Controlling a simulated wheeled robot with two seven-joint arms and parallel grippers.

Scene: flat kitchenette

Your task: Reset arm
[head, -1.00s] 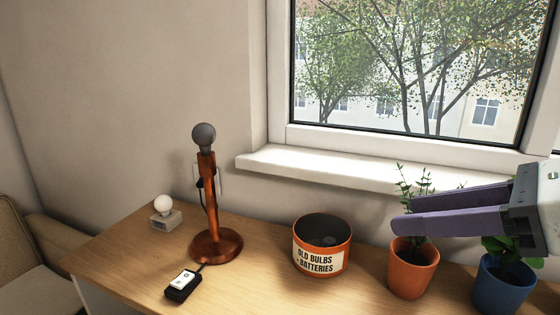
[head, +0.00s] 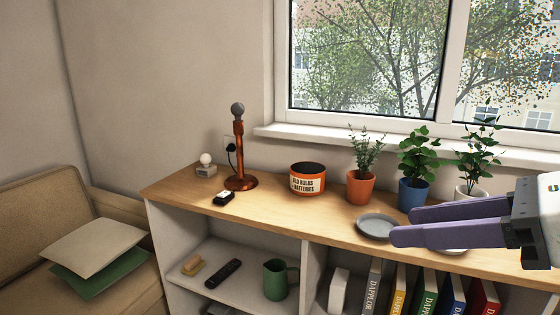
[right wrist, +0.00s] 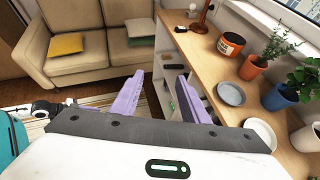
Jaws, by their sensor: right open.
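My right gripper (head: 400,225) comes in from the right edge of the head view, its two purple fingers pointing left. It is open and holds nothing. In the head view it overlaps the right part of the shelf top and a grey plate. In the right wrist view its fingers (right wrist: 158,100) are spread apart, with floor and the shelf's front between and beyond them. My left gripper is not in view.
A sofa (head: 45,200) is at the left.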

